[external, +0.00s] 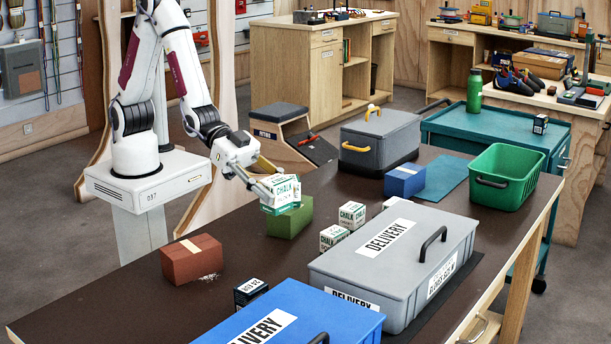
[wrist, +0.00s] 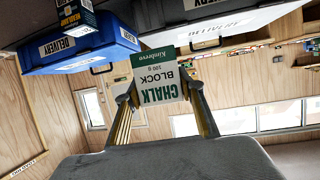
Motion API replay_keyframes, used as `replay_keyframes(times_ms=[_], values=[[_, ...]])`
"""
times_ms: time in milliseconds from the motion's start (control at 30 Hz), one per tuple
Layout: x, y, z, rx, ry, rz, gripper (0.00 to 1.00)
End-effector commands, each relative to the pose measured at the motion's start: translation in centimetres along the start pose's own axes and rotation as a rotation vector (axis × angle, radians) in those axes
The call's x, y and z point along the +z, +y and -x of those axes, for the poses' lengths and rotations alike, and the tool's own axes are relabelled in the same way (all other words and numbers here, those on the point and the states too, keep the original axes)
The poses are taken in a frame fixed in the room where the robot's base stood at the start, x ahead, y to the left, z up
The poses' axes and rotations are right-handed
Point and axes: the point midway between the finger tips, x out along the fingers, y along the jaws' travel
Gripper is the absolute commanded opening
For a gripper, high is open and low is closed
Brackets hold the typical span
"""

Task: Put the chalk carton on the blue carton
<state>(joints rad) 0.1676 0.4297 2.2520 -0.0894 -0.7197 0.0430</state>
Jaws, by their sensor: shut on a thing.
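My gripper (external: 268,186) is shut on a white and green chalk carton (external: 283,195). In the external view the held carton overlaps the top of a green carton (external: 290,221); whether they touch is hard to tell. The wrist view shows the held chalk carton (wrist: 160,78) between both fingers (wrist: 160,94), its print upside down. The blue carton (external: 404,181) sits farther back to the right on the dark table, beside a blue mat, with nothing on its top.
Other chalk cartons (external: 351,215) stand mid-table, near a grey delivery case (external: 395,262) and a blue delivery case (external: 300,318). A grey toolbox (external: 379,138) and green basket (external: 507,176) flank the blue carton. A red-brown carton (external: 191,260) stands at left.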

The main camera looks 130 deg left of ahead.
Motion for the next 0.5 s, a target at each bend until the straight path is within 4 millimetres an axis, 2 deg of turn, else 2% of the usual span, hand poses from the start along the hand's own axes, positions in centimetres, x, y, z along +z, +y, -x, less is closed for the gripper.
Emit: replay_keyframes(times_ms=[33, 100, 500], values=[[-1.1, 0.0, 0.4, 0.0, 0.006, 0.001, 0.15], [-1.9, 0.0, 0.8, 0.0, 0.005, 0.001, 0.15], [-5.7, 0.0, 2.3, 0.001, 0.003, 0.0, 0.15]])
